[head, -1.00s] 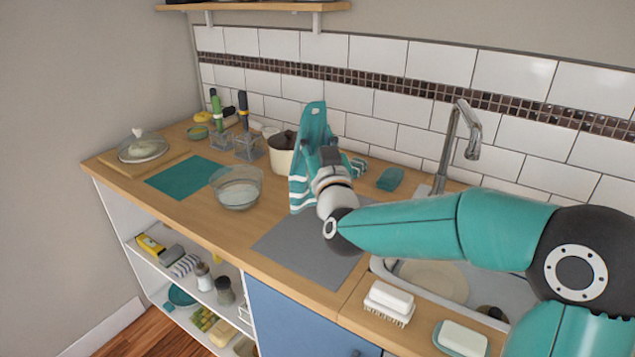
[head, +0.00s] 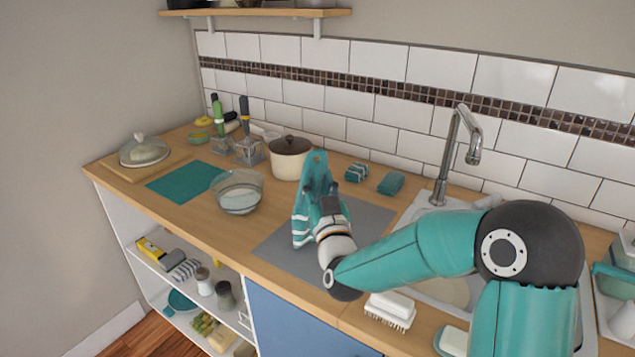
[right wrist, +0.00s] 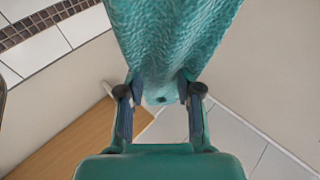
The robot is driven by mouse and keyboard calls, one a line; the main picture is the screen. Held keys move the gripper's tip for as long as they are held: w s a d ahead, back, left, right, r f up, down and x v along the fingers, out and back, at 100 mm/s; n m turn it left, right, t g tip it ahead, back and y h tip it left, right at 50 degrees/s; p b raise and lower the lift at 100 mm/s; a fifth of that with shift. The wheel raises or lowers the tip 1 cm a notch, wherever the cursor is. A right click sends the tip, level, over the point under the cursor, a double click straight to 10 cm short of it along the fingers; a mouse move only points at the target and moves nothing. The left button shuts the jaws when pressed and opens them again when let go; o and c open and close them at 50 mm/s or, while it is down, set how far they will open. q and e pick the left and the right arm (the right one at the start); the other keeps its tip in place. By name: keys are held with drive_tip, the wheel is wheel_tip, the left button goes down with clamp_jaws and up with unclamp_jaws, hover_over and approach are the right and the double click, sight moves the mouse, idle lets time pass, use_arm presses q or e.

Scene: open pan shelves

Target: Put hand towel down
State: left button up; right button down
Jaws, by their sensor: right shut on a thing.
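The teal hand towel (head: 309,190) with white stripes near its lower edge hangs from my right gripper (head: 328,203) in the head view. It is just above or touching the left part of the grey mat (head: 352,241); I cannot tell which. In the right wrist view, the towel (right wrist: 172,40) fills the space between the fingers of my right gripper (right wrist: 161,92), which are shut on it. My right gripper hides part of the towel in the head view. My left gripper is not in view.
A glass bowl (head: 238,192) stands left of the towel and a lidded cream pot (head: 290,159) behind it. Two folded teal cloths (head: 391,183) lie near the wall. The sink with its faucet (head: 443,160) is at the right; a brush (head: 390,312) lies at the front.

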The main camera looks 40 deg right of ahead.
drive_tip(key=c, duration=1.2)
unclamp_jaws()
drive_tip(key=shift+f, duration=0.1)
drive_tip(key=o, duration=0.4)
drive_tip(key=b+v, duration=0.5)
drive_tip(key=v, duration=0.7)
drive_tip(key=shift+d, duration=0.1)
